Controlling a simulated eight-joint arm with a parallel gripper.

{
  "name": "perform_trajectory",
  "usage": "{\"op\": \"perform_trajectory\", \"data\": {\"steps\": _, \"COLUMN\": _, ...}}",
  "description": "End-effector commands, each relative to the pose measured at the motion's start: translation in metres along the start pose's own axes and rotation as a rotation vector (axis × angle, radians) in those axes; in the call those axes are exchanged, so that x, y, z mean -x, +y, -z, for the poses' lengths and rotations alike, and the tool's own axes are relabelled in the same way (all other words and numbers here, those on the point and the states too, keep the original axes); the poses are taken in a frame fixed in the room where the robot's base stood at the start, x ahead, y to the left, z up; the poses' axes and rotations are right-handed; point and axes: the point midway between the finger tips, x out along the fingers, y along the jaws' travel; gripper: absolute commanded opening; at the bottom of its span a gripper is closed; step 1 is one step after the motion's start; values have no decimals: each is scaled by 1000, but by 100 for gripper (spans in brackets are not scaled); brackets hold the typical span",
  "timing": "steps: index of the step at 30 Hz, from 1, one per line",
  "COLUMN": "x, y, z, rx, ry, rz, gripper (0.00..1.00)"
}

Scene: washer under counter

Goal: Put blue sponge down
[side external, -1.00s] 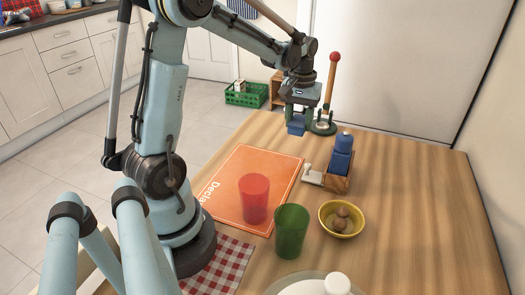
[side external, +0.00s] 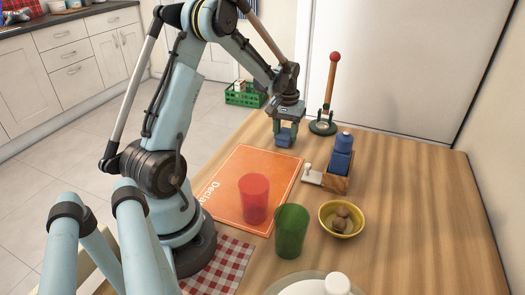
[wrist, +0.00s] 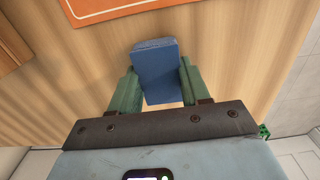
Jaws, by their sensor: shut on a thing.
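The blue sponge (side external: 284,137) is a small blue block held between the green fingers of my gripper (side external: 286,135). In the wrist view the sponge (wrist: 156,70) sits between the two fingertips (wrist: 156,88), one on each side. In the side external view it is low over the wooden table (side external: 420,215), near the table's far edge and just beyond the orange mat (side external: 255,170). I cannot tell whether its underside touches the table.
A stand with a red-knobbed rod (side external: 328,100) is right of my gripper. A wooden holder (side external: 335,181) with a blue bottle (side external: 342,150) stands nearer. A red cup (side external: 254,198), a green cup (side external: 291,231) and a yellow bowl (side external: 341,219) stand closer to the camera.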

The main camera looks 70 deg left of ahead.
Motion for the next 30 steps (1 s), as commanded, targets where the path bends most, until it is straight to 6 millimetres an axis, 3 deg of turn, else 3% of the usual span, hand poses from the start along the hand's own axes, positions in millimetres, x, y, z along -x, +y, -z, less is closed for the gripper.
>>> {"op": "perform_trajectory", "data": {"steps": 6, "x": -3, "y": 0, "z": 0, "rx": 0, "ry": 0, "rz": 0, "gripper": 2}}
{"op": "perform_trajectory", "data": {"steps": 7, "x": -3, "y": 0, "z": 0, "rx": 0, "ry": 0, "rz": 0, "gripper": 49}}
{"op": "perform_trajectory", "data": {"steps": 12, "x": -3, "y": 0, "z": 0, "rx": 0, "ry": 0, "rz": 0, "gripper": 72}}
{"op": "perform_trajectory", "data": {"steps": 23, "x": 3, "y": 0, "z": 0, "rx": 0, "ry": 0, "rz": 0, "gripper": 72}}
{"op": "perform_trajectory", "data": {"steps": 30, "x": 41, "y": 0, "z": 0, "rx": 0, "ry": 0, "rz": 0, "gripper": 72}}
